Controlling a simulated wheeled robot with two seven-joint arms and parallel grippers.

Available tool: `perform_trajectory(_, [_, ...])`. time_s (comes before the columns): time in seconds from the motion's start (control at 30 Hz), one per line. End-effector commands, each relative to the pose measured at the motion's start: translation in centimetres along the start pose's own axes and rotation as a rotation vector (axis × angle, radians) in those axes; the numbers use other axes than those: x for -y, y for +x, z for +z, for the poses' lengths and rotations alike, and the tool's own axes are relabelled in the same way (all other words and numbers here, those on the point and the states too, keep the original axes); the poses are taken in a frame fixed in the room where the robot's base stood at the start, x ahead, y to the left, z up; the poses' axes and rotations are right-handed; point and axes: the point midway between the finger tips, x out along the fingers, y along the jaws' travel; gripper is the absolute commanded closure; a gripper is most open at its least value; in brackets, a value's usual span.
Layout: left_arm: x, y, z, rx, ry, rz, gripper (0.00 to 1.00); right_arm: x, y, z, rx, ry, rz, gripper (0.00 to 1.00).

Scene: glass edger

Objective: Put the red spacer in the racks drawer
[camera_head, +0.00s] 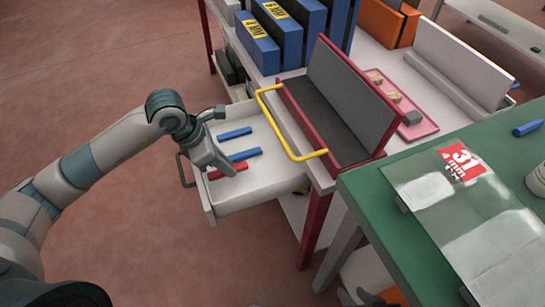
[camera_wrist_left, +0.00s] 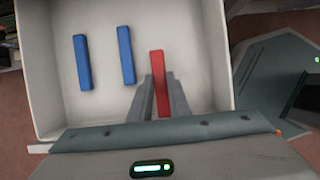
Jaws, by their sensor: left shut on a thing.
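The red spacer (camera_head: 229,171) is a short red bar, held over or in the open white drawer (camera_head: 256,193) near its front left side. My left gripper (camera_head: 226,167) is shut on it. In the left wrist view the red spacer (camera_wrist_left: 158,82) stands out between the two grey fingers (camera_wrist_left: 161,98), with the drawer floor (camera_wrist_left: 195,60) behind it. I cannot tell whether it touches the floor. Two blue spacers (camera_head: 234,134) (camera_head: 244,155) lie in the drawer.
A yellow handle bar (camera_head: 270,120) and a red-framed grey rack (camera_head: 330,110) stand on the bench beside the drawer. Blue boxes (camera_head: 262,45) stand behind. A green table (camera_head: 360,190) with a glass sheet (camera_head: 450,235) is at the right. Open floor lies left.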

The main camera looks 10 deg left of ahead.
Motion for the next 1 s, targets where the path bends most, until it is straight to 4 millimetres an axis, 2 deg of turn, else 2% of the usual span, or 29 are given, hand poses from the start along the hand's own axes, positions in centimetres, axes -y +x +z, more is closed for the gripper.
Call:
perform_trajectory(0.1, [0.1, 1.8, -0.5, 0.001, 0.0, -0.002, 1.0, 0.4, 0.0, -0.1, -0.012, 0.0, -0.008, 0.69])
perform_trajectory(0.4, [0.2, 3.6, 5.0, 0.003, 0.001, -0.002, 1.0, 0.1, -0.5, 0.7, 0.026, -0.002, 0.003, 0.69])
perform_trajectory(0.6, [0.1, 4.8, 7.7, 0.001, 0.0, -0.001, 1.0, -0.6, -0.4, 0.9, 0.041, -0.001, 0.016, 0.69])
perform_trajectory(1.0, [0.1, 5.1, 8.2, 0.0, 0.0, 0.001, 1.0, -0.7, -0.2, 0.4, 0.035, -0.004, 0.017, 0.69])
